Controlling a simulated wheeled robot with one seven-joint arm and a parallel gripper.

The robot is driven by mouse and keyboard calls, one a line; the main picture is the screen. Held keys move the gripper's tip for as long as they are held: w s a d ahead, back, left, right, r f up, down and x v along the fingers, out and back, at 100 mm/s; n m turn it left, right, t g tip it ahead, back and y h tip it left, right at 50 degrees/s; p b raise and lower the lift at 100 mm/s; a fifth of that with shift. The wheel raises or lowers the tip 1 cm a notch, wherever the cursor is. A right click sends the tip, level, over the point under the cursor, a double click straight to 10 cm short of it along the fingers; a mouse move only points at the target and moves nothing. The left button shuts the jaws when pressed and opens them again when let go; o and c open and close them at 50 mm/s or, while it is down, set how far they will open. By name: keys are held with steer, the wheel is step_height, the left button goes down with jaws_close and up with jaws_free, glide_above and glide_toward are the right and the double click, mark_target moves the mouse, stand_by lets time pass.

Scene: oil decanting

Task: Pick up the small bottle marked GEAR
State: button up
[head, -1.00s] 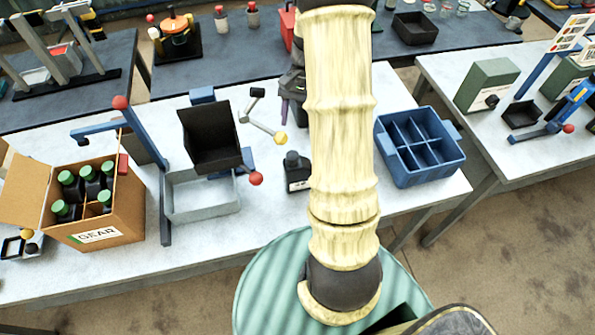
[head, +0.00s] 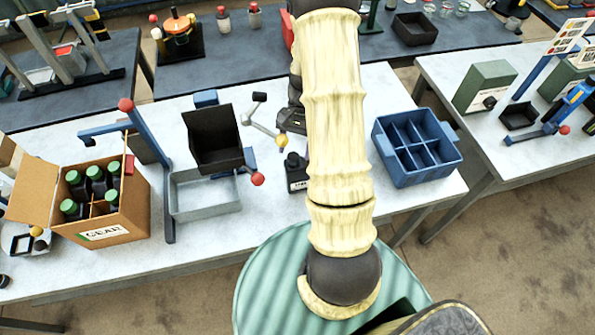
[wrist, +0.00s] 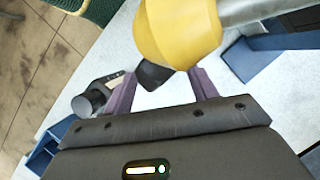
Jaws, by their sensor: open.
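An open carton (head: 145,215) marked GEAR stands at the left of the white table in the head view, holding several dark bottles with green caps (head: 69,207). A single dark bottle with a black cap (head: 297,175) stands mid-table, partly behind my arm; I cannot read its label. A dark capped bottle (wrist: 84,105) also shows in the wrist view beside the left finger, which partly covers it. My gripper (wrist: 163,88) is open, its purple fingers apart. A yellow knob (wrist: 178,35) looms in front of the fingers and hides part of the view between them.
The yellow knob ends a grey rod (head: 262,129) close to my gripper. A black tilted bin (head: 213,140) sits over a grey tray (head: 205,195) beside a blue stand (head: 168,200). A blue divided crate (head: 425,175) stands right of my arm. The table front is mostly clear.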

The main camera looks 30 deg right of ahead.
mark_target(299, 171)
steer(key=shift+x, duration=1.25)
steer(key=shift+d, duration=0.15)
steer(key=c, duration=1.2)
steer(key=shift+o, duration=0.2)
